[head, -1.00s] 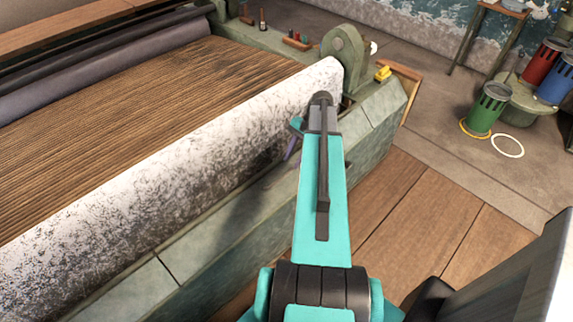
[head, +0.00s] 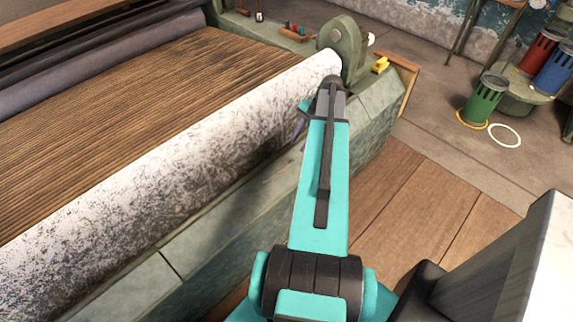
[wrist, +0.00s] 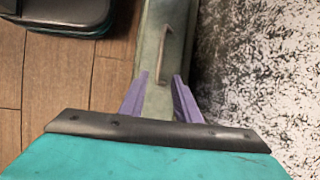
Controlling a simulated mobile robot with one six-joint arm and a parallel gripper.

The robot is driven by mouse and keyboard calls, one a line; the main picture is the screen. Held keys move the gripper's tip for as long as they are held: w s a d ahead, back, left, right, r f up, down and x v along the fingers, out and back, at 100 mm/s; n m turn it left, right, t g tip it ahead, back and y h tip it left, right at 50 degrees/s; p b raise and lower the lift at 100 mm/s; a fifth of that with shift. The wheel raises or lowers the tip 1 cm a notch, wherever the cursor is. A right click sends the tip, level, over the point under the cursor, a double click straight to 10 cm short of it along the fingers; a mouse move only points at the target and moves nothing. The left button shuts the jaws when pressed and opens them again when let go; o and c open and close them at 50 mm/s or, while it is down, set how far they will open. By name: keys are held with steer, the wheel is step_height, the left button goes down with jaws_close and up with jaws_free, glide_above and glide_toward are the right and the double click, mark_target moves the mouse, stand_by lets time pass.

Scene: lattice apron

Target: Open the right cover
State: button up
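The right cover is probably the grey-green panel (head: 225,252) on the front edge of the machine, right of a seam. Much of it is behind my arm in the head view. In the wrist view a grey-green surface (wrist: 153,105) runs up the picture, with a thin metal handle (wrist: 165,55) on it. My gripper (wrist: 160,75) shows two purple fingers, spread apart with nothing between them. The handle lies just beyond the fingertips, close to in line with the gap. I see no contact. The cover looks shut. In the head view the fingers are mostly hidden.
A pale, speckled roller (head: 180,170) runs right beside the panels. A round green bracket (head: 344,45) stands at its far end, near a small yellow object (head: 380,65). Wooden floor (head: 440,220) is open on the right. Green (head: 484,100), red and blue cans stand farther back.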

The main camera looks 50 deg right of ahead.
mark_target(284, 169)
steer(key=shift+p+x, duration=1.55)
steer(key=shift+x, duration=4.75)
jaws_close()
steer(key=shift+s+a, duration=0.1)
steer(key=shift+a, duration=0.3)
steer(key=shift+d, duration=0.25)
